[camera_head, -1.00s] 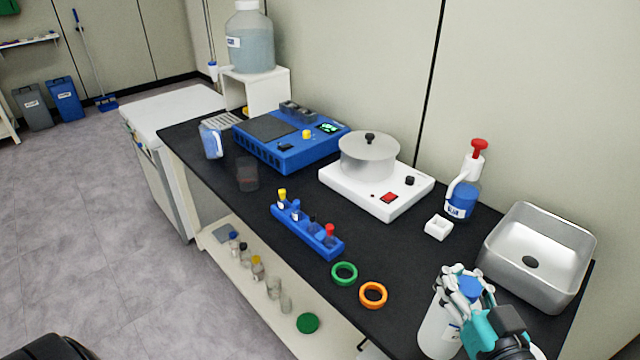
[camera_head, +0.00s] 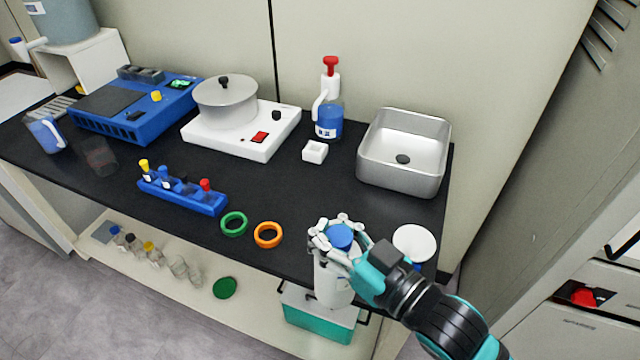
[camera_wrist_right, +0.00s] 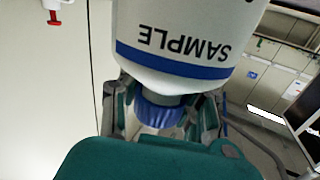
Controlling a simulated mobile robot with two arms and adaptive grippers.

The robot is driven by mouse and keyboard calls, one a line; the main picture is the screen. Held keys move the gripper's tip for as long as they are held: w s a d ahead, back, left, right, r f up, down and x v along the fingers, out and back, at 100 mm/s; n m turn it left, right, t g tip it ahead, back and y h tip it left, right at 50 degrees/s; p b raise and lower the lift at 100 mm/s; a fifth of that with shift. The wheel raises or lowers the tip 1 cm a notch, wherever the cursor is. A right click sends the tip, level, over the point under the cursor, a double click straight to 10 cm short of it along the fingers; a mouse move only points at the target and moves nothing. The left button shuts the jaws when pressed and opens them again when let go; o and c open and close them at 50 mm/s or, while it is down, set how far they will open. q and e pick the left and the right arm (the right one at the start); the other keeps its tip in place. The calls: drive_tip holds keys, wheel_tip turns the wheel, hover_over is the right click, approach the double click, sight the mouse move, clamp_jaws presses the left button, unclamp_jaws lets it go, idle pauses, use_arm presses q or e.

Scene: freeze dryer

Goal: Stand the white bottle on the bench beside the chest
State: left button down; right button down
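The white bottle (camera_head: 332,284) with a blue cap (camera_head: 340,237) is held upright by my right gripper (camera_head: 335,244) at the front edge of the bench. The gripper's fingers close around its cap and neck. In the right wrist view the bottle's white body (camera_wrist_right: 185,22) shows the word SAMPLE upside down, with the blue neck part (camera_wrist_right: 160,112) between the fingers. Whether its base clears the bench top is hard to tell. The white chest (camera_head: 15,92) is only partly in view at the far left, past the bench's left end. My left gripper is out of view.
The black bench top (camera_head: 335,190) carries a blue tube rack (camera_head: 182,197), a green ring (camera_head: 233,224), an orange ring (camera_head: 267,235), a blue-labelled jug (camera_head: 45,133), a hot plate (camera_head: 262,152) and a metal sink (camera_head: 400,175). A teal box (camera_head: 315,322) sits below.

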drive_tip(key=w+f+p, duration=0.1)
drive_tip(key=w+f, duration=0.3)
drive_tip(key=w, duration=0.8)
drive_tip(key=shift+w+a+f, duration=0.15)
drive_tip(key=shift+w+f, duration=0.1)
drive_tip(key=shift+f, duration=0.05)
drive_tip(key=c, duration=1.9)
unclamp_jaws()
drive_tip(key=shift+f, duration=0.15)
drive_tip(key=shift+c, duration=0.2)
drive_tip(key=o, duration=0.9)
drive_tip(key=shift+b+v, duration=0.55)
drive_tip(key=shift+v, duration=5.45)
